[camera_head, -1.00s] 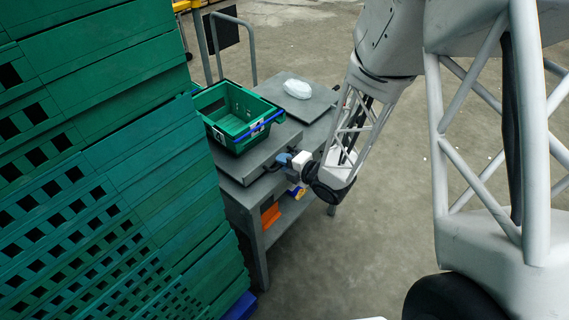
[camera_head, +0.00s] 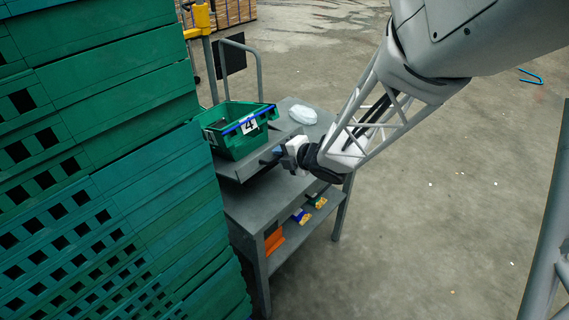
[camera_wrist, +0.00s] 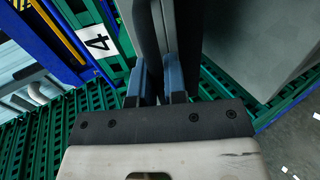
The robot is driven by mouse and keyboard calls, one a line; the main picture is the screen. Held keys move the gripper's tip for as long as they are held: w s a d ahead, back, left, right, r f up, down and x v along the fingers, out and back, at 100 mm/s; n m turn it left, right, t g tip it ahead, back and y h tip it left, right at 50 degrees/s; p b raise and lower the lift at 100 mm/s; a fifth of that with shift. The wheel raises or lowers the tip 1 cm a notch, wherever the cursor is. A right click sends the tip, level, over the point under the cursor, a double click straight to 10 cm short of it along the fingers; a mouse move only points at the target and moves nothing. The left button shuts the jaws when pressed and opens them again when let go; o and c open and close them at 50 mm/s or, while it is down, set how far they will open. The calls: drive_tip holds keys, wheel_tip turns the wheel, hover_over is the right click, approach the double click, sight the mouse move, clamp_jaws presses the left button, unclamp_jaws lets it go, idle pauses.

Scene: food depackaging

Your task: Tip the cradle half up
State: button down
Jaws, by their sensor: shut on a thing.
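The cradle half (camera_head: 240,168) is a grey plate on the grey table. Its near edge is raised, so it stands tilted. A green crate (camera_head: 228,142) with a blue rim stripe and a label 4 rests on it and leans with it. My gripper (camera_head: 273,156) is at the raised near edge, on the right. In the wrist view, my gripper's blue-grey fingers (camera_wrist: 158,78) are shut on a dark grey part of the cradle half (camera_wrist: 146,35). The crate's label (camera_wrist: 97,43) shows at upper left there. The exact grip point is partly hidden in the head view.
A white wrapped package (camera_head: 303,115) lies on the table's far right side. The lower shelf (camera_head: 290,232) holds an orange item (camera_head: 274,241) and small blue and yellow items. Stacked green crates (camera_head: 90,180) stand close on the left. Open floor lies to the right.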

drive_tip(key=c, duration=1.2)
unclamp_jaws()
drive_tip(key=shift+s+d+r, duration=0.1)
drive_tip(key=shift+d, duration=0.05)
drive_tip(key=shift+v, duration=3.75)
